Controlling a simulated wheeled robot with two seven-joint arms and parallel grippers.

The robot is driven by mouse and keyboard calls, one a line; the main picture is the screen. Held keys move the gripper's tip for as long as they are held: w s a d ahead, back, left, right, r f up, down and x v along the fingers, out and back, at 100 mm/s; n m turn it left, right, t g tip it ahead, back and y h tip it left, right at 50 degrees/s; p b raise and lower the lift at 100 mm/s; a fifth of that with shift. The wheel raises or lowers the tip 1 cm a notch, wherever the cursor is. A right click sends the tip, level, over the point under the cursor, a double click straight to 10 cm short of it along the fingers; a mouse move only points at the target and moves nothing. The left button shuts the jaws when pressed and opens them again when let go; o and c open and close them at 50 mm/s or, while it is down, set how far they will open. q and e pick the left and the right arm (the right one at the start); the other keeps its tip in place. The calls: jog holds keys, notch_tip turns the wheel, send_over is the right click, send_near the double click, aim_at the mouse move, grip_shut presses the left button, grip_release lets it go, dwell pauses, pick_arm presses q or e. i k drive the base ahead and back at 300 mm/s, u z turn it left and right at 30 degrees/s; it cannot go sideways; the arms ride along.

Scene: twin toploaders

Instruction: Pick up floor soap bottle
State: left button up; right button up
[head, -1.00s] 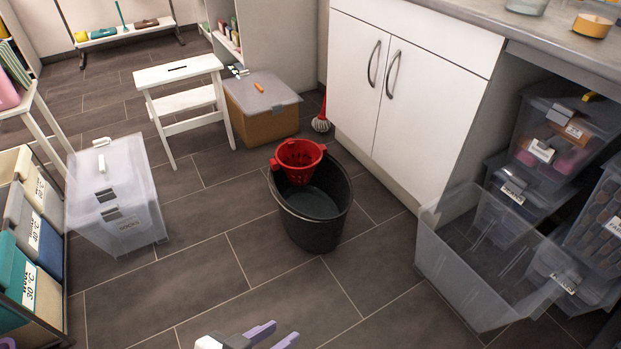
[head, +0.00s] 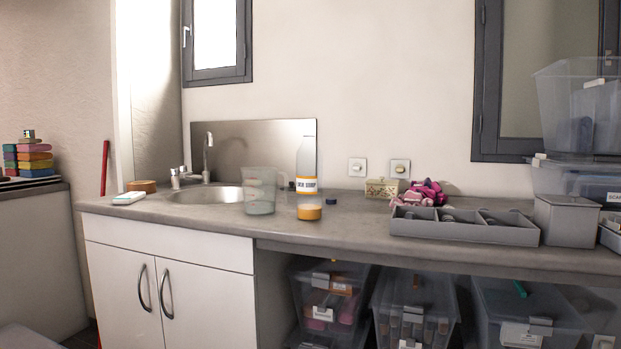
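A tall pale bottle (head: 307,160) stands upright on the grey counter (head: 350,222), behind a small jar (head: 309,212) with orange contents. It has an orange band with a white label that seems to end in "SOAP"; the first word is too small to read surely. Neither of my grippers is in the head view now.
A clear jug (head: 260,192) stands just left of the bottle, in front of the sink (head: 212,193). A grey divided tray (head: 465,226), pink items (head: 425,192) and a small patterned box (head: 381,188) are to the right. Clear bins (head: 415,300) sit under the counter.

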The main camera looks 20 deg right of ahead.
aim_at(309, 157)
jog(key=k, duration=0.6)
jog(key=u, duration=0.5)
jog(key=i, duration=1.65)
jog(key=z, duration=0.7)
